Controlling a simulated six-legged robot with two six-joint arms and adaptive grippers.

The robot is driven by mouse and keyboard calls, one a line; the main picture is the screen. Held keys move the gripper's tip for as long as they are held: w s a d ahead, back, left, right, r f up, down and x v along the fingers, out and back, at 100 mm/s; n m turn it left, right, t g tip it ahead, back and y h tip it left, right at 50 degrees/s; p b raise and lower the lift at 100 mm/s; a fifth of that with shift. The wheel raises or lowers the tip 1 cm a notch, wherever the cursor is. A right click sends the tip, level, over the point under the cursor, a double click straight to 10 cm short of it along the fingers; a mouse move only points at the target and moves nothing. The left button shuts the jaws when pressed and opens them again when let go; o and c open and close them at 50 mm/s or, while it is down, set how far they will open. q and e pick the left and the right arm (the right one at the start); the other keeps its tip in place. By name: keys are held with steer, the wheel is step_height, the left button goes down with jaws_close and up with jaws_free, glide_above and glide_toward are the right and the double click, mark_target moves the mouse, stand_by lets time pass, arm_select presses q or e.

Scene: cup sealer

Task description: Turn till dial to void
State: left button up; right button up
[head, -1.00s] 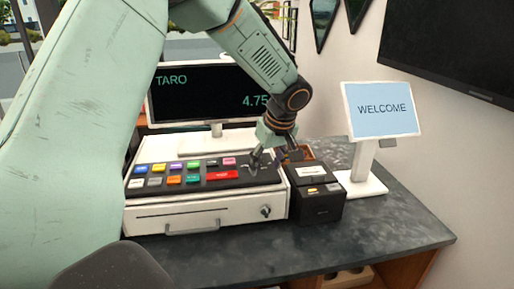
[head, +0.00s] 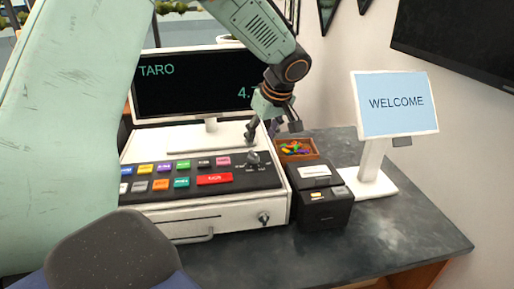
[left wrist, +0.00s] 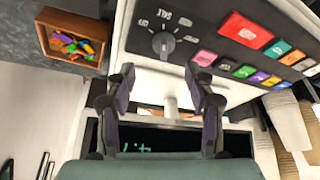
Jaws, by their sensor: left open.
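The till dial (head: 253,160) is a small dark knob at the right end of the till's black key panel. In the left wrist view the dial (left wrist: 163,43) is grey and round, with a pointer ridge and several small white labels around it, too small to read surely. My left gripper (head: 271,130) is open and empty, above and behind the dial, apart from it. In the left wrist view its two fingers (left wrist: 160,76) stand spread just below the dial in the picture. The right gripper is not in view.
The till's coloured keys (head: 215,179) lie left of the dial. A black printer (head: 322,206) and a wooden tray of colourful pieces (head: 299,158) stand to the right. The till screen (head: 195,85) is close behind; a WELCOME display (head: 395,104) stands further right.

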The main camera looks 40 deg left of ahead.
mark_target(253, 153)
arm_select(q)
steer(key=x, duration=0.6)
steer(key=shift+s+a+p, duration=0.25)
steer(key=shift+s+p, duration=0.1)
steer(key=shift+p, duration=0.05)
steer(key=shift+w+d+f, duration=0.1)
steer(key=shift+w+f, duration=0.2)
steer(key=shift+f, duration=0.05)
steer(key=shift+s+r, duration=0.1)
steer(key=shift+s, duration=0.2)
steer(key=shift+c, duration=0.2)
steer(key=shift+s, duration=0.1)
steer(key=shift+c, duration=0.7)
steer(key=shift+w, duration=0.3)
steer(key=c, duration=0.6)
steer(key=shift+s, duration=0.1)
jaws_close()
steer(key=o, duration=0.8)
jaws_free()
